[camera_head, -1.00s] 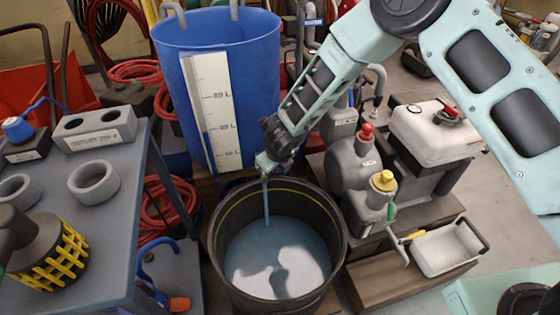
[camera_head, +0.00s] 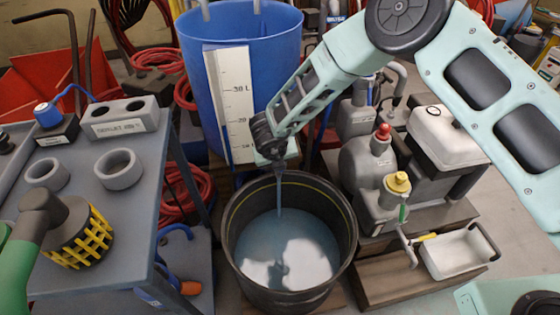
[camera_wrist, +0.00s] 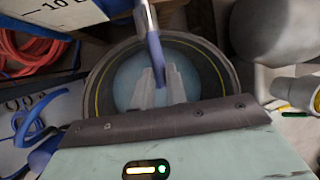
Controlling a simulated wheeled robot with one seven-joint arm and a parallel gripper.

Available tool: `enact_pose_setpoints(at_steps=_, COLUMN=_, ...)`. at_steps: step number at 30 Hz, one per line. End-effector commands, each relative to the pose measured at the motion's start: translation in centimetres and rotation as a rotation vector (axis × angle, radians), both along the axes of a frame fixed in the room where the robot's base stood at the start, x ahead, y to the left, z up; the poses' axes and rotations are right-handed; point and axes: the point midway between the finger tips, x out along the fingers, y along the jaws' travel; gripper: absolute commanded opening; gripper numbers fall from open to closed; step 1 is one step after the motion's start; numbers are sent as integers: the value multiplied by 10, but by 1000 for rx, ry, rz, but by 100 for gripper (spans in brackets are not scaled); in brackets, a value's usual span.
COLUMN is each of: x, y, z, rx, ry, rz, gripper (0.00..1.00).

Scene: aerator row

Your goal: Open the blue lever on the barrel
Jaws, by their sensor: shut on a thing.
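The blue barrel (camera_head: 270,80) with a white litre scale (camera_head: 236,105) stands behind a black tub (camera_head: 345,250). My gripper (camera_head: 275,160) is low at the barrel's front, above the tub's back rim. In the wrist view my gripper (camera_wrist: 160,80) is shut on a narrow blue bar (camera_wrist: 153,45), which appears to be the blue lever. The lever's base and the outlet are hidden by my gripper and arm in the head view. A thin bluish strand (camera_head: 279,195) runs down below my gripper into the tub; it looks like a water stream. Bluish liquid (camera_head: 265,245) lies in the tub.
A grey table (camera_head: 120,215) with grey rings and a yellow-caged strainer (camera_head: 80,240) stands at left. A grey pump (camera_head: 370,165) and a white tray (camera_head: 455,255) stand at right. Red hoses (camera_head: 180,195) lie between table and barrel.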

Motion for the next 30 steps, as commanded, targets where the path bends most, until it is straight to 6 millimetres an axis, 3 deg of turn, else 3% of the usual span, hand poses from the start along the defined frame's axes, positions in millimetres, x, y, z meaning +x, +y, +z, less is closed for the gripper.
enact_pose_setpoints(at_steps=7, x=0, y=1, z=-1, rx=3, ry=2, rz=0, gripper=0)
enact_pose_setpoints(at_steps=8, x=0, y=1, z=-1, rx=3, ry=2, rz=0, gripper=19)
enact_pose_setpoints(at_steps=10, x=0, y=1, z=-1, rx=3, ry=2, rz=0, gripper=36)
enact_pose_setpoints(at_steps=21, x=-2, y=1, z=6, rx=3, ry=0, rz=1, gripper=36)
enact_pose_setpoints(at_steps=26, x=-11, y=4, z=29, rx=3, ry=-1, rz=2, gripper=36)
enact_pose_setpoints(at_steps=30, x=-24, y=8, z=58, rx=4, ry=-2, rz=3, gripper=36)
